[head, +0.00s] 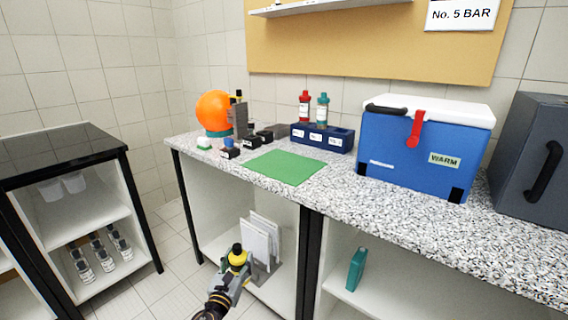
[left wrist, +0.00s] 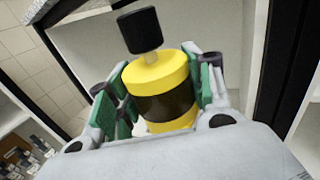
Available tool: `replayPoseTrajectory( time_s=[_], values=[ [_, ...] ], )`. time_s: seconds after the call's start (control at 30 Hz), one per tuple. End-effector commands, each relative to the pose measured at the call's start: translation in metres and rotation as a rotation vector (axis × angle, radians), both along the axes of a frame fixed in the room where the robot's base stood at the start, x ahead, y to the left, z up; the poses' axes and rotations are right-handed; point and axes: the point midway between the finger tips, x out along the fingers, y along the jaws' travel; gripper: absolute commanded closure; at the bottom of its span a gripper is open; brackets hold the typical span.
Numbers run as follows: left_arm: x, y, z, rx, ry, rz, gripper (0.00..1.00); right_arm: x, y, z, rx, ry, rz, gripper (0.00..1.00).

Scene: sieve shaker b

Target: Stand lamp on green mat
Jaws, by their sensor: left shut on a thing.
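The lamp is a yellow cylinder with a dark band and a black knob on top. My left gripper (head: 234,272) is shut on the lamp (head: 238,257), low in front of the counter and below its top. In the left wrist view the lamp (left wrist: 158,76) sits between the green-padded fingers (left wrist: 160,95), its knob clear above them. The lower part of the lamp is hidden by the gripper. The green mat (head: 286,167) lies flat and bare on the speckled counter, above and to the right of the gripper. My right gripper is not in view.
Small black blocks (head: 230,153) stand left of the mat, with an orange ball (head: 214,111) behind. A dark blue rack (head: 338,146) with red and teal bottles stands behind it. A blue cooler (head: 415,150) is at the right. The counter edge (head: 262,190) lies above my gripper.

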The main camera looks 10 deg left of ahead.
Motion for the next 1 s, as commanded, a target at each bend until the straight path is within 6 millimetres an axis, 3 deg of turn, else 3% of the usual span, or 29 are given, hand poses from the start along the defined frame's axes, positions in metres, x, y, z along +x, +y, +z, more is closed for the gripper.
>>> replayPoseTrajectory(
  time_s=[0.5, 1.0],
  values=[
    [0.022, 0.012, 0.076, 0.006, -0.004, -0.117, 0.84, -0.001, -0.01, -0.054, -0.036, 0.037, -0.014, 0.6],
    [0.031, 0.018, 0.113, 0.007, -0.005, -0.182, 0.84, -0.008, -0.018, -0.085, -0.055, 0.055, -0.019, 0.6]
  ],
)
